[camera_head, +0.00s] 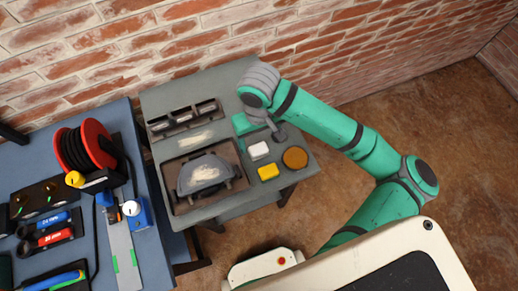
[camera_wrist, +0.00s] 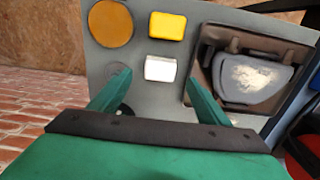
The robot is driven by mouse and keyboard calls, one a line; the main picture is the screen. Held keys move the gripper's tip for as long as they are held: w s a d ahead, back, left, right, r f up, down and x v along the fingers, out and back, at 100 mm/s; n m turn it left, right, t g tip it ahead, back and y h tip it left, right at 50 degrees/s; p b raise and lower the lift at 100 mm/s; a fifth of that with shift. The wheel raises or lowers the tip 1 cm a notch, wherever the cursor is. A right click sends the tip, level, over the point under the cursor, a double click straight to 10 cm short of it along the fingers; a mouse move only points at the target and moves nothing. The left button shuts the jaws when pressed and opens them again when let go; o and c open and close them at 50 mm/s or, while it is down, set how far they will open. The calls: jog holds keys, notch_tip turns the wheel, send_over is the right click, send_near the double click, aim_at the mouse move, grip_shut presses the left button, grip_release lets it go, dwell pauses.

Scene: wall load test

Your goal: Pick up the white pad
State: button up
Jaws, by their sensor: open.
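The white pad (camera_head: 258,151) is a small white block lying on the grey table (camera_head: 228,209), between the yellow block and my gripper. In the wrist view the white pad (camera_wrist: 160,69) lies ahead, between the lines of my two green fingers. My gripper (camera_wrist: 158,92) is open and empty, its fingertips spread wider than the pad. In the head view my gripper (camera_head: 275,132) hangs over the table beside the pad, partly hidden by my own arm. I cannot tell its exact height above the table.
A yellow block (camera_head: 268,172) and a round orange-brown disc (camera_head: 295,158) lie near the pad. A brown tray (camera_head: 172,167) with a grey curved piece is to the left, a dark rack (camera_head: 183,119) behind it. A blue bench (camera_head: 92,245) with a red reel (camera_head: 85,146) stands further left.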

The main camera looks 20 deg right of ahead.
aim_at(259, 148)
jog(key=shift+f, duration=3.4)
jog(key=shift+w, duration=0.1)
jog(key=c, duration=1.1)
jog(key=shift+r, duration=0.15)
jog(key=shift+c, duration=0.2)
notch_tip(259, 148, up, 10)
jog(key=shift+f, duration=0.1)
